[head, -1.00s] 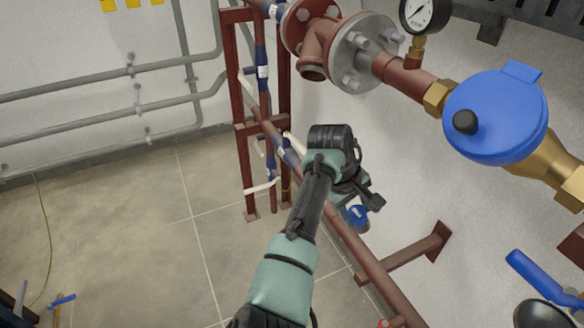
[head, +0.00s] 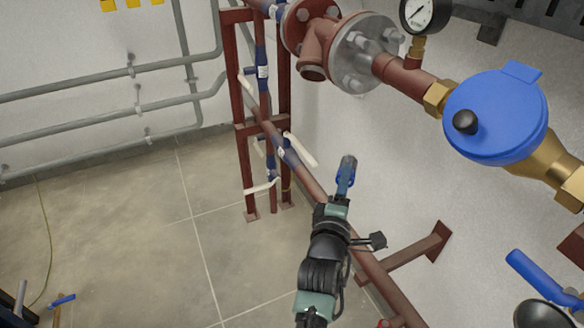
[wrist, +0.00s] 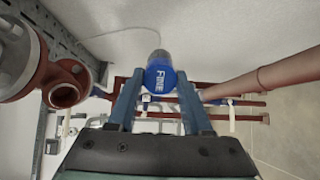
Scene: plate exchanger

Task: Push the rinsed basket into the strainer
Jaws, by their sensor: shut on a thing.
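The basket (head: 348,166) is a small cylinder, grey at its top end and blue below. In the wrist view the basket (wrist: 159,76) shows a blue body with white lettering. My gripper (head: 344,187) is shut on its blue part, and the grey end points up and away from the fingers. The strainer (head: 318,45) is the dark red branched fitting in the pipe line, with an open round mouth on its lower branch. In the wrist view the strainer's mouth (wrist: 64,94) is at the left, apart from the basket. The head view shows my gripper below and slightly right of the mouth.
A sloping red pipe (head: 300,165) and an upright red frame (head: 247,130) stand left of my gripper. A pressure gauge (head: 425,14) and a blue-capped meter (head: 495,115) are at the upper right. The wall space between basket and strainer looks clear.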

